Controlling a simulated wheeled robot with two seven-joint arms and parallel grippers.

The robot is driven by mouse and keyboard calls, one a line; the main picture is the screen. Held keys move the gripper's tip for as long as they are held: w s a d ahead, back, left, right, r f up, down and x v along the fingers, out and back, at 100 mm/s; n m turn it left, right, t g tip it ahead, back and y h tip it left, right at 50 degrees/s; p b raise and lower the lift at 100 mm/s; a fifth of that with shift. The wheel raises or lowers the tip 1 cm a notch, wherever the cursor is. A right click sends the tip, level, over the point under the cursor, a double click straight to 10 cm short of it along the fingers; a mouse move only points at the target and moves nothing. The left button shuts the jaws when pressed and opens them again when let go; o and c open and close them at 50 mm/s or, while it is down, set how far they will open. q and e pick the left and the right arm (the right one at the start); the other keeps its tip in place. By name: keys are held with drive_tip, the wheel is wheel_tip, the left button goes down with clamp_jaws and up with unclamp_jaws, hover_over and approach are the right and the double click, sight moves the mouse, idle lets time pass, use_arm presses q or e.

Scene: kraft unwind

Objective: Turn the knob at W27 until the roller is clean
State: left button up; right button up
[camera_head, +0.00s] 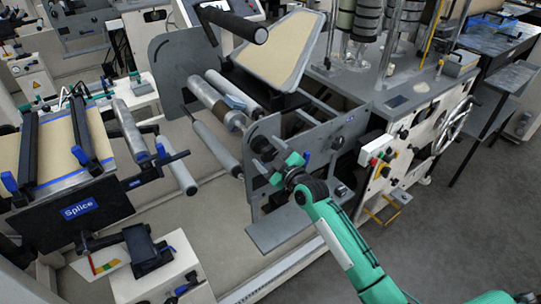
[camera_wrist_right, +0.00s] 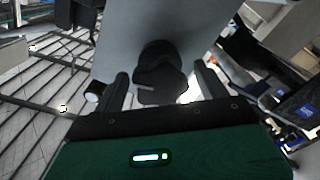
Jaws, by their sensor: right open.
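A black lobed knob (camera_wrist_right: 160,78) stands out from a grey plate (camera_wrist_right: 125,30) in the right wrist view. My right gripper (camera_wrist_right: 163,88) is open, with one dark finger on each side of the knob and a gap to each; I cannot tell how deep the knob sits between them. In the head view my right gripper (camera_head: 268,167) is at the left part of the grey side plate (camera_head: 312,150), which partly hides what it faces. Rollers lie behind: a metal one with a brown band (camera_head: 212,98) and a plain grey one (camera_head: 215,146). No W27 label is readable. My left gripper is not visible.
A white control box with red and green buttons (camera_head: 378,160) and a spoked handwheel (camera_head: 455,118) stand right of the plate. The Splice table (camera_head: 80,209) is at the left. A black bar handle (camera_head: 232,22) juts out above. Grey floor at the lower right is clear.

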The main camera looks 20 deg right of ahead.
drive_tip(key=c, duration=1)
drive_tip(key=m+p, duration=0.1)
drive_tip(key=m, duration=0.1)
drive_tip(key=shift+r+m, duration=0.1)
drive_tip(key=shift+m, duration=0.2)
drive_tip(key=shift+m+p, duration=0.3)
drive_tip(key=shift+m, duration=0.9)
drive_tip(key=shift+m+p, duration=0.3)
drive_tip(key=shift+m, duration=0.8)
drive_tip(key=m, duration=0.2)
drive_tip(key=shift+m, duration=0.4)
drive_tip(key=shift+m+p, duration=0.5)
drive_tip(key=shift+m, duration=0.5)
drive_tip(key=m, duration=0.3)
drive_tip(key=o, duration=1)
